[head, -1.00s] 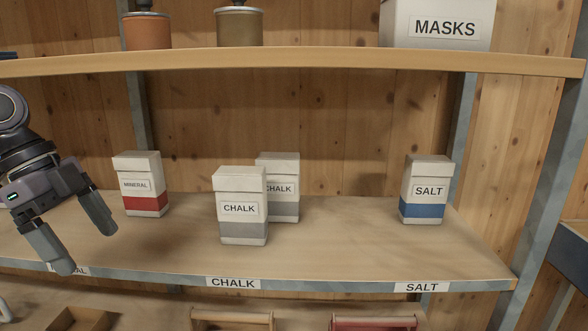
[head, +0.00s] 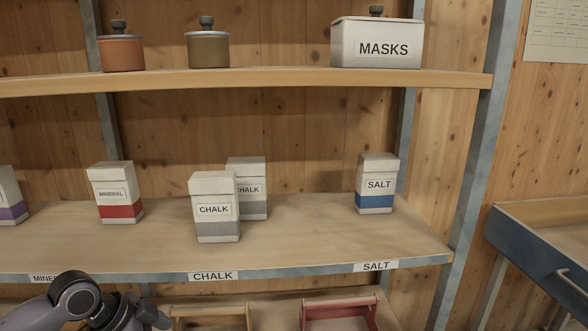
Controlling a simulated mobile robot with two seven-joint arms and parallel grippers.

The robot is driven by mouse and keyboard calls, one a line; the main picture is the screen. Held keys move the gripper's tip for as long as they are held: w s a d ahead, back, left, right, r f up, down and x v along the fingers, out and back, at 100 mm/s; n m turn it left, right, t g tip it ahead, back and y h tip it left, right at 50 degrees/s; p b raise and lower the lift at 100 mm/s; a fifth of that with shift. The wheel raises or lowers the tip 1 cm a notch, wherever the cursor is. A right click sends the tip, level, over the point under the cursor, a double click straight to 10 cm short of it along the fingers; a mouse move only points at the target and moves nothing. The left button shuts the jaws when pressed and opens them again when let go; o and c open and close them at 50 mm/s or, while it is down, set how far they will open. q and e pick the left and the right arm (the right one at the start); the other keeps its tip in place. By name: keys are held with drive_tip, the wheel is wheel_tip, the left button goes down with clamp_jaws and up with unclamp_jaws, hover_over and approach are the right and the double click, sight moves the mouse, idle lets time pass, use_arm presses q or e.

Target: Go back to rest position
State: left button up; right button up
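My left arm shows low in the head view, below the front edge of the middle shelf (head: 310,245). Its gripper (head: 150,318) is only partly seen at the bottom edge, and whether it is open or shut is hidden. My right gripper is out of view. On the shelf stand a red-banded mineral box (head: 116,192), a front chalk box (head: 215,208), a second chalk box (head: 249,188) partly hidden behind it, and a blue-banded salt box (head: 376,184). All stand upright, apart from my arm.
A purple-banded box (head: 10,196) stands at the left edge. The upper shelf (head: 270,80) holds an orange pot (head: 122,53), a brown pot (head: 208,49) and a masks bin (head: 376,44). Below are a wooden tray (head: 210,311) and a red tray (head: 340,304). A blue-grey drawer unit (head: 530,262) is at right.

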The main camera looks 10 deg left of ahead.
use_arm(q)
drive_tip(key=s+d+f+n+t+p, duration=0.25)
drive_tip(key=s+d+f+n, duration=0.2)
drive_tip(key=d+f, duration=0.45)
drive_tip(key=s+d+f+n+t+y+p, duration=0.1)
drive_tip(key=s+d+f+n+t+y, duration=0.1)
drive_tip(key=s, duration=0.8)
drive_tip(key=shift+s+d+f+n+t, duration=0.15)
drive_tip(key=shift+d+f+n+t, duration=0.55)
drive_tip(key=shift+d, duration=0.35)
